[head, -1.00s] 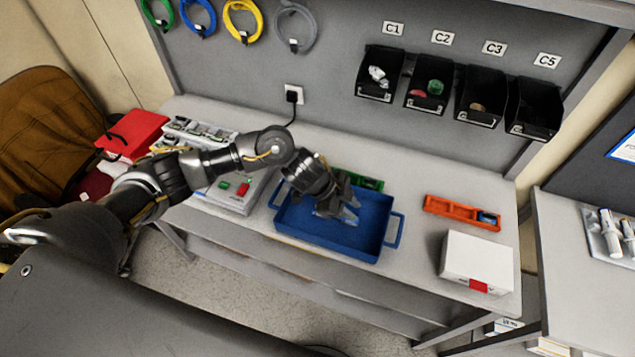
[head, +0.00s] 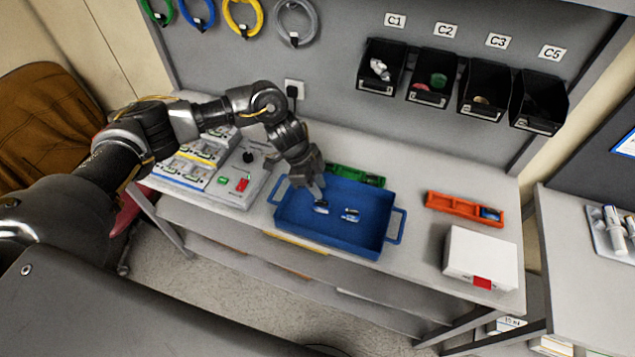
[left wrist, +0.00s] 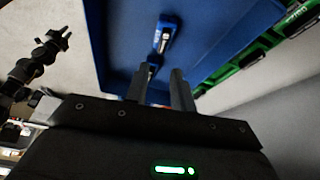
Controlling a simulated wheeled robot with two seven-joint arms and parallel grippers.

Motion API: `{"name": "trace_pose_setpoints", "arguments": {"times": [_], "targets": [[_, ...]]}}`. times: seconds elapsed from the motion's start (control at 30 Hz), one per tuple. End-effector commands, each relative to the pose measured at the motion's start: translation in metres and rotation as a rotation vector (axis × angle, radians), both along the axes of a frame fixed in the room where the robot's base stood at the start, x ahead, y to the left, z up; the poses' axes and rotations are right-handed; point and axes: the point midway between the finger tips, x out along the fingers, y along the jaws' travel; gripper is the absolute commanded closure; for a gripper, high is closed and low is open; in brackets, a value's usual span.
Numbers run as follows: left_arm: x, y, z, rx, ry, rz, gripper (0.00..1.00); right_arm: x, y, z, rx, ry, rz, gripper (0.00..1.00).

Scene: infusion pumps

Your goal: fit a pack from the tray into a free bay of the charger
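The blue tray (head: 375,240) stands on the bench and holds two small blue-and-white packs. One pack (head: 320,207) lies at the left, directly by my left fingertips; the other pack (head: 350,215) lies in the middle. My left gripper (head: 319,194) points down into the tray. In the left wrist view my left gripper (left wrist: 160,88) has its fingers apart. One pack (left wrist: 165,37) shows beyond them, and part of another shows by the left finger; I see no grip on it. A white multi-slot unit (head: 190,165), seemingly the charger, stands left, partly behind my arm.
A grey box with green and red buttons (head: 232,188) sits between the slotted unit and the tray. A green holder (head: 345,173) lies behind the tray. An orange holder (head: 452,207) and a white box (head: 480,255) stand right. Black bins (head: 432,82) hang above.

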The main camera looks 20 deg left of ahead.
Motion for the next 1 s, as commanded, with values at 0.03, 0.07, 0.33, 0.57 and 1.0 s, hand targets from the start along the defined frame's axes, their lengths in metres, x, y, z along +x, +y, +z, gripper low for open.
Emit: {"name": "trace_pose_setpoints", "arguments": {"times": [0.03, 0.07, 0.33, 0.57, 1.0], "targets": [[0.000, 0.000, -0.014, 0.000, 0.000, 0.000, 0.75, 0.000, 0.000, -0.014, 0.000, 0.000, 0.000, 0.76], [0.000, 0.000, -0.018, -0.001, -0.001, 0.000, 0.75, 0.000, 0.000, -0.018, 0.000, 0.000, 0.000, 0.76], [0.000, -0.001, -0.050, -0.002, 0.001, 0.002, 0.75, 0.000, 0.000, -0.038, 0.000, 0.000, 0.000, 0.76], [0.000, -0.001, -0.061, -0.002, 0.000, 0.000, 0.75, 0.000, -0.001, -0.044, -0.001, 0.000, 0.001, 0.76], [0.000, 0.000, -0.062, -0.001, 0.000, 0.000, 0.99, 0.000, -0.004, -0.043, -0.005, 0.000, 0.002, 0.76]]}}
